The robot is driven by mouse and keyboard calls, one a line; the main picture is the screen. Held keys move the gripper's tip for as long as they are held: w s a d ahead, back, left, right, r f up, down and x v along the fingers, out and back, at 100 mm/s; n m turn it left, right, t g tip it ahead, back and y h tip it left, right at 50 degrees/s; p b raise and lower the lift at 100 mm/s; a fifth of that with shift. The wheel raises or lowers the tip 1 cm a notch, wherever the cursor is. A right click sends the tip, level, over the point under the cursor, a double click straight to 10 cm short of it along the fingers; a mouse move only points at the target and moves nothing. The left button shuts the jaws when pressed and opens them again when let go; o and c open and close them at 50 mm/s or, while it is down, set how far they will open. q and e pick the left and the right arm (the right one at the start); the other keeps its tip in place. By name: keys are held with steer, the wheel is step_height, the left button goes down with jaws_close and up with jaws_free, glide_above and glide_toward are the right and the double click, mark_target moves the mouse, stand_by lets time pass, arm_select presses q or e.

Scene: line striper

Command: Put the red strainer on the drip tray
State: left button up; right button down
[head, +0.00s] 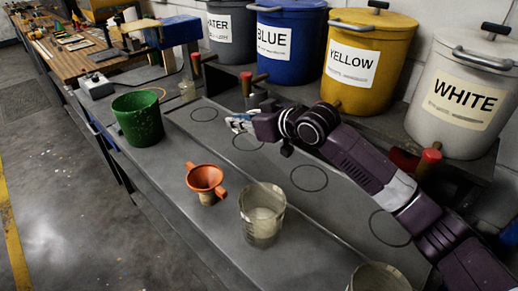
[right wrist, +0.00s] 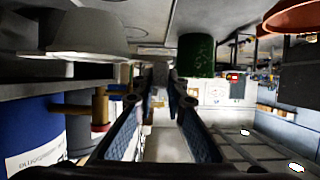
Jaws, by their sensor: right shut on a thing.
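The red strainer (head: 205,177), orange-red with two side ears, sits on top of a small pale cup (head: 207,198) on the grey bench. Its rim probably shows at the top right of the right wrist view (right wrist: 294,18), which looks upside down. I cannot make out a separate drip tray; the grey surface (head: 225,150) carries several drawn circles. My right gripper (head: 238,122) is over the bench in front of the blue bucket, behind and right of the strainer and apart from it. Its fingers (right wrist: 160,88) close on a small greyish thing that I cannot identify. My left gripper is out of view.
Blue (head: 287,45), yellow (head: 365,60) and white (head: 462,95) buckets with taps line the back. A green bucket (head: 138,118) stands at left. A clear beaker (head: 262,215) stands close to the strainer's right. Another vessel (head: 378,277) is at the bottom edge.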

mark_target(238, 132)
steer(key=f, duration=0.4)
steer(key=shift+s+p, duration=0.3)
step_height(238, 132, down, 4)
steer(key=shift+w+f+p, duration=0.1)
steer(key=shift+f+p, duration=0.05)
steer(key=shift+p, duration=0.15)
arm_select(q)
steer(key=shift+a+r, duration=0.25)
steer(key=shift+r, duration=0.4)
arm_select(e)
steer(key=c, duration=2.4)
jaws_free()
steer(key=shift+f, duration=0.2)
steer(key=o, duration=0.4)
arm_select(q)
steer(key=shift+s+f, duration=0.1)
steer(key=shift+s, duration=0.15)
arm_select(e)
steer(key=shift+o, duration=0.2)
steer(key=shift+r, duration=0.1)
